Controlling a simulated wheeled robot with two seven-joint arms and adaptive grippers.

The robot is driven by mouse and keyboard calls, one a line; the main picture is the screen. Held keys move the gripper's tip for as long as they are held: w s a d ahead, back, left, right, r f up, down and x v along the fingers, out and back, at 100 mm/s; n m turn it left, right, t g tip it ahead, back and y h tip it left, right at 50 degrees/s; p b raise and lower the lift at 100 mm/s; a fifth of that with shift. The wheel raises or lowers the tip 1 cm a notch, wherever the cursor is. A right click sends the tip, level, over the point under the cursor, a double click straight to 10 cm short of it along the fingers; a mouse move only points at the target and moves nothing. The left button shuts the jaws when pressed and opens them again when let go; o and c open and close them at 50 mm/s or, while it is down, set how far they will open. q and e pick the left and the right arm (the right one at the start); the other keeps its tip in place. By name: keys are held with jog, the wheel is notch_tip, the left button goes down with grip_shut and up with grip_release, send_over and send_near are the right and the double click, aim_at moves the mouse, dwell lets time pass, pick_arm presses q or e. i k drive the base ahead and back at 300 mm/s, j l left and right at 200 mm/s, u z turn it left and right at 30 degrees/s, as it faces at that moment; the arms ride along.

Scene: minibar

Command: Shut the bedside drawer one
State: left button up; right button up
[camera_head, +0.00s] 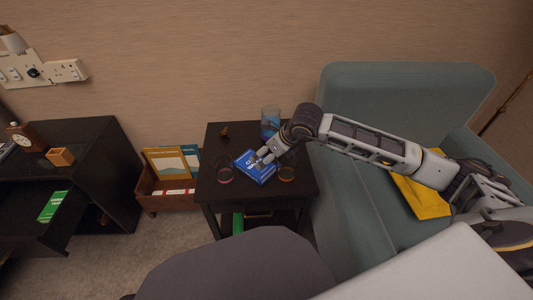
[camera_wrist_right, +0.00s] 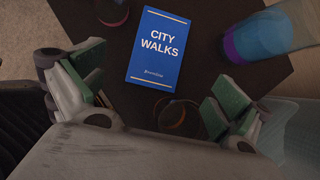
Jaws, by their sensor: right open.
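The dark bedside cabinet (camera_head: 105,160) stands at the left of the head view. Its drawer (camera_head: 68,228) appears pulled out toward the front, with a green booklet (camera_head: 53,206) lying in it. My right gripper (camera_head: 265,156) is far to the right of the drawer, above the small black table (camera_head: 215,190). In the right wrist view its two green-padded fingers are wide apart, with nothing between them. A blue "City Walks" book (camera_wrist_right: 155,48) lies flat on the table below and beyond the fingertips. My left gripper is not in view.
A blue-purple glass (camera_head: 270,122) and two dark round items, one a reddish-rimmed one (camera_head: 224,175), are on the black table. A box of books (camera_head: 165,195) stands between table and cabinet. A teal armchair (camera_head: 400,90) is at right. Carpet (camera_head: 130,262) is clear in front.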

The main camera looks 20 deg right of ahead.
aim_at(22, 202)
jog(key=u, duration=1.75)
